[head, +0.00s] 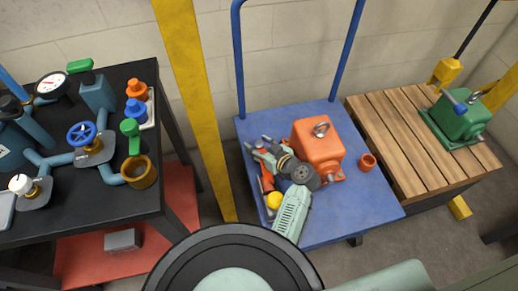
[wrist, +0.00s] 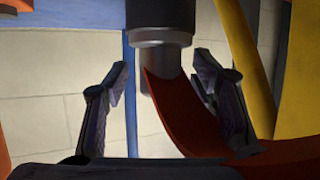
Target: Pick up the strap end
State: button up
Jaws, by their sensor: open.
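An orange-red strap (wrist: 190,118) shows in the wrist view between the two fingers of my gripper (wrist: 163,75). It hangs from beside a grey and black cylinder (wrist: 160,45), curves down to the right and passes by the right finger. My gripper is open, with a finger on either side of the strap and cylinder. I cannot tell whether the right finger touches the strap. In the head view my arm reaches over the left part of the blue cart (head: 330,225), beside an orange motor (head: 318,145), and hides most of the strap.
A small orange cup (head: 368,162) stands right of the orange motor. A yellow post (head: 195,110) rises left of the cart. A green motor (head: 460,118) sits on a wooden pallet (head: 405,140) at right. A black bench (head: 100,195) with valves stands at left.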

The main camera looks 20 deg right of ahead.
jog(key=shift+c, duration=0.5)
grip_shut()
